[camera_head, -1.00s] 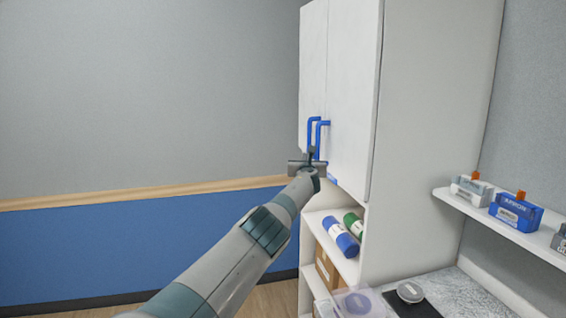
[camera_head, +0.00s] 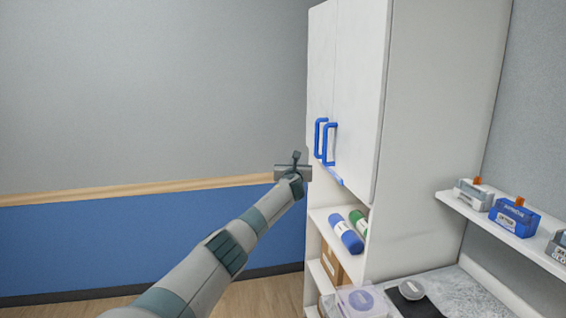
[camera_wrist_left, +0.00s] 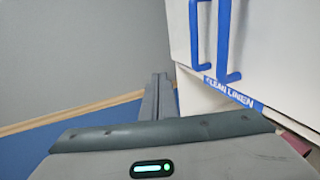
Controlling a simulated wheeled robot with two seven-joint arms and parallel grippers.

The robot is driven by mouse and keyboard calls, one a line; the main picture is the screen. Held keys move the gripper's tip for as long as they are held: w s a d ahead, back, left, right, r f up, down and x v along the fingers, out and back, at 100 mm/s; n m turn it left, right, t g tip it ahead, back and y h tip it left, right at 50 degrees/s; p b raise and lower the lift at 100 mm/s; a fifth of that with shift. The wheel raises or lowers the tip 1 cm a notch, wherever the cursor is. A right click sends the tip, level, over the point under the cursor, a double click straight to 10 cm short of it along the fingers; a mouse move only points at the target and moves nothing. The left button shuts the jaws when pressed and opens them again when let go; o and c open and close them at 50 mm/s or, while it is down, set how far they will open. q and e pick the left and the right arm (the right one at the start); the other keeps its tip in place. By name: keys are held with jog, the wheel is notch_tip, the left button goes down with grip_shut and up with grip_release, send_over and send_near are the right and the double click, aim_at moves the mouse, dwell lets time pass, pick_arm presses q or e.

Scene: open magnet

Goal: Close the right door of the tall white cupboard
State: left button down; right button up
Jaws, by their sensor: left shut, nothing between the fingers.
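The tall white cupboard (camera_head: 440,120) stands right of centre in the head view. Its right door (camera_head: 360,95) and left door (camera_head: 321,70) look flush with the front, side by side. Each has a blue handle, the right one (camera_head: 330,145) and the left one (camera_head: 318,138). Both handles also show in the left wrist view, with the right door's handle (camera_wrist_left: 228,45) nearer. My left gripper (camera_head: 296,158) is shut and empty, left of the handles and apart from them. In the left wrist view its fingers (camera_wrist_left: 158,92) stand left of the doors. My right gripper is not in view.
Below the doors are open shelves with a blue roll (camera_head: 346,233) and a green roll (camera_head: 359,222). A wall shelf (camera_head: 490,215) with small boxes is at the right, above a counter (camera_head: 455,285). Free room lies left of the cupboard, before the blue and grey wall.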

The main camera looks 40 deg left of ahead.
pick_arm(q)
jog(key=s, duration=0.1)
jog(key=s+a, duration=0.1)
jog(key=s, duration=0.2)
jog(key=shift+s+a+b, duration=0.1)
jog(key=shift+a+b, duration=0.3)
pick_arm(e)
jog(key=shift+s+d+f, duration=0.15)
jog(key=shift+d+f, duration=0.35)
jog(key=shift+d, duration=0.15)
pick_arm(q)
jog(key=shift+f, duration=0.1)
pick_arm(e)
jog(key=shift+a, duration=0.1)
